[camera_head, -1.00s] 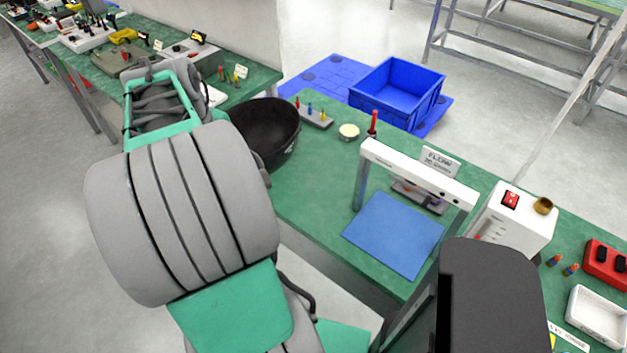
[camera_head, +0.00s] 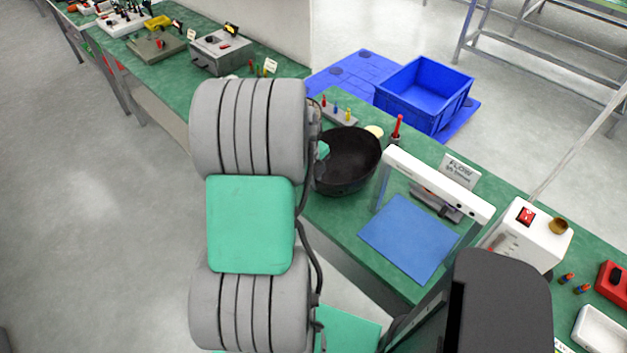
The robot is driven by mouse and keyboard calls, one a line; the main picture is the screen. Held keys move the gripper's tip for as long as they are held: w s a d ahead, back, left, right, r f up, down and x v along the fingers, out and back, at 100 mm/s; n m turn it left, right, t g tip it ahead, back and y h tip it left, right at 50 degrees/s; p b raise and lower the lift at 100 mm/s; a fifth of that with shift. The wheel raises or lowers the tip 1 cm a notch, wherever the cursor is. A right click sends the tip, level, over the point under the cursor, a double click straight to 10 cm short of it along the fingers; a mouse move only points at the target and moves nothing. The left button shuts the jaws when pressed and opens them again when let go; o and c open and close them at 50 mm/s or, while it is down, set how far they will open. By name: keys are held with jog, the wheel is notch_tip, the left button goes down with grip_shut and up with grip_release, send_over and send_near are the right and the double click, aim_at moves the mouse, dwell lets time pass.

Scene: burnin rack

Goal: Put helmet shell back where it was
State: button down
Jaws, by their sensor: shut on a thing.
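The helmet shell (camera_head: 350,165) is a black, bowl-like shell with its hollow side showing. It is over the front part of the green bench (camera_head: 335,215), left of the white frame over the blue mat. My gripper (camera_head: 322,150) is at the shell's left rim, mostly hidden behind my grey and green arm; only a small green part shows. It is shut on the shell, which has moved along with my arm. The fingertips are hidden. I cannot tell how high the shell is above the bench.
The white frame (camera_head: 437,183) stands close right of the shell, over a blue mat (camera_head: 408,238). Behind the shell are a small tool block (camera_head: 340,115), a pale disc (camera_head: 374,131) and a red-topped tool (camera_head: 397,130). A blue crate (camera_head: 425,95) is beyond the bench.

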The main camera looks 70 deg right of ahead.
jog(key=shift+f, duration=0.35)
jog(key=c, duration=1.6)
grip_release()
